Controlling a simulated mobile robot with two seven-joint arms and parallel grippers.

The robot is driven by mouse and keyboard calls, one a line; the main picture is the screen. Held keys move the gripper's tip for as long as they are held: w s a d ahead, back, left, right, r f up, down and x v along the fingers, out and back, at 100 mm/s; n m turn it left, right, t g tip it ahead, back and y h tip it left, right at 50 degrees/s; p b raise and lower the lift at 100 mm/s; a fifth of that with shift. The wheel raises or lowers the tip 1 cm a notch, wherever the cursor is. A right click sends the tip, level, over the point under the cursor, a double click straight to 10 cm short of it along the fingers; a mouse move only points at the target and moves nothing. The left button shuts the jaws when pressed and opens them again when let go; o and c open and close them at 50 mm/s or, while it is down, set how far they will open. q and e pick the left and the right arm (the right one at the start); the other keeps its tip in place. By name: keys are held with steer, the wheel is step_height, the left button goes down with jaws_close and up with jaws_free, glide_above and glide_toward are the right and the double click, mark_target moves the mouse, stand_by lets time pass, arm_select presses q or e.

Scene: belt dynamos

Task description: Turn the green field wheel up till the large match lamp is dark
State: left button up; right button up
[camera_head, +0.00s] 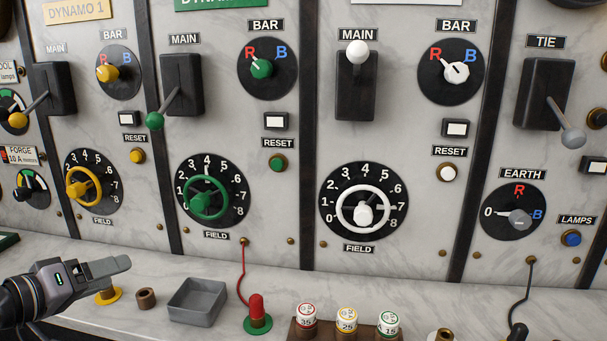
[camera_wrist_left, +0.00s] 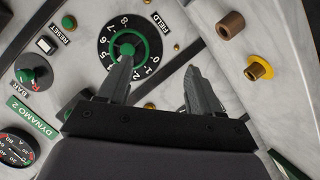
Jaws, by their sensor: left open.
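The green field wheel (camera_head: 207,198) sits on a black dial numbered up to 8, on the panel with the green lever. A pale mark shows near the 4 on its dial. My left gripper (camera_head: 118,265) is at the lower left in the head view, below and left of the wheel, over the ledge. In the left wrist view its two fingers (camera_wrist_left: 158,72) are apart with nothing between them. There the green wheel (camera_wrist_left: 127,46) shows beyond the left fingertip; contact cannot be told. I cannot make out the large match lamp. My right gripper is out of view.
A yellow field wheel (camera_head: 84,188) is on the left panel and a white one (camera_head: 363,210) on the right. The ledge holds a grey tray (camera_head: 198,302), a red plug (camera_head: 257,310) with a cord, and numbered fuses (camera_head: 347,321). The green lever (camera_head: 154,120) juts out above the wheel.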

arm_select(q)
steer(key=s+d+f+m+g+y, duration=0.1)
steer(key=s+d+f, duration=0.2)
steer(key=f, duration=0.8)
steer(key=s+d+f+m+g+y, duration=0.1)
steer(key=s+d+f+m, duration=0.15)
steer(key=f, duration=0.75)
steer(key=s+d+f+m+g, duration=0.1)
steer(key=s+d+f+m, duration=0.3)
steer(key=s+d+f, duration=0.7)
steer(key=shift+s+d+f, duration=0.25)
steer(key=shift+s+d, duration=0.05)
steer(key=shift+s, duration=0.95)
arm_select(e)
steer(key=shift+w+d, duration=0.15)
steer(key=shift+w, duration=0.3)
